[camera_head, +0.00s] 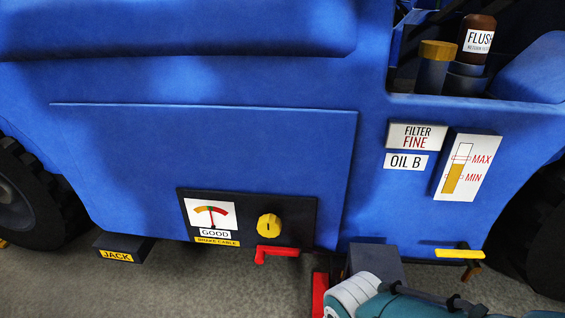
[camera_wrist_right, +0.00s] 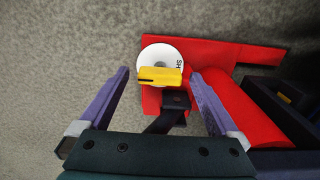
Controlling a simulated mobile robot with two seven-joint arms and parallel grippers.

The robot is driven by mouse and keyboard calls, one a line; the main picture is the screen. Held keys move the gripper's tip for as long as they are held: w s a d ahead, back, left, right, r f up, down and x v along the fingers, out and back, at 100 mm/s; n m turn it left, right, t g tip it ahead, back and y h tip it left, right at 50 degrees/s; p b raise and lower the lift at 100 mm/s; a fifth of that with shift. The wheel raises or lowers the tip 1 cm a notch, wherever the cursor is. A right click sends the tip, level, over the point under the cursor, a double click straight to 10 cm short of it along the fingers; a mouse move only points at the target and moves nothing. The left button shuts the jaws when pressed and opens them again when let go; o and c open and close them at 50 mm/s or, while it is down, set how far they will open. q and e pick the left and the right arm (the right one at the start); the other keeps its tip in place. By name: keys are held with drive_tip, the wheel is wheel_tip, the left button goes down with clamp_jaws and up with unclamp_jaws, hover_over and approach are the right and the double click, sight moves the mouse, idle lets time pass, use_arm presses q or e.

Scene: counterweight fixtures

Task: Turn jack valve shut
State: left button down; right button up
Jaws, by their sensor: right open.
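In the right wrist view a yellow valve handle (camera_wrist_right: 160,76) lies across a white disc (camera_wrist_right: 157,52) on the red jack (camera_wrist_right: 225,55). The handle lies roughly level in the picture, with a dark line at its left end. Sideways letters "SH" show at the disc's right edge; the handle hides the disc's lower part. My right gripper (camera_wrist_right: 160,74) is open, with one purple finger on each side of the handle. I see no clear contact. In the head view only a red part of the jack (camera_head: 320,292) shows beside my right arm. My left gripper is out of view.
The blue vehicle body (camera_head: 200,150) fills the head view. Its dark panel has a gauge (camera_head: 210,217), a yellow knob (camera_head: 269,225) and a red lever (camera_head: 275,252). A dark block labelled JACK (camera_head: 120,247) is at left. A yellow-topped bar (camera_head: 460,253) is at right. Grey floor lies below.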

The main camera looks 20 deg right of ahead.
wheel_tip(320, 180, up, 10)
drive_tip(key=p, duration=0.9)
drive_tip(key=shift+p, duration=0.3)
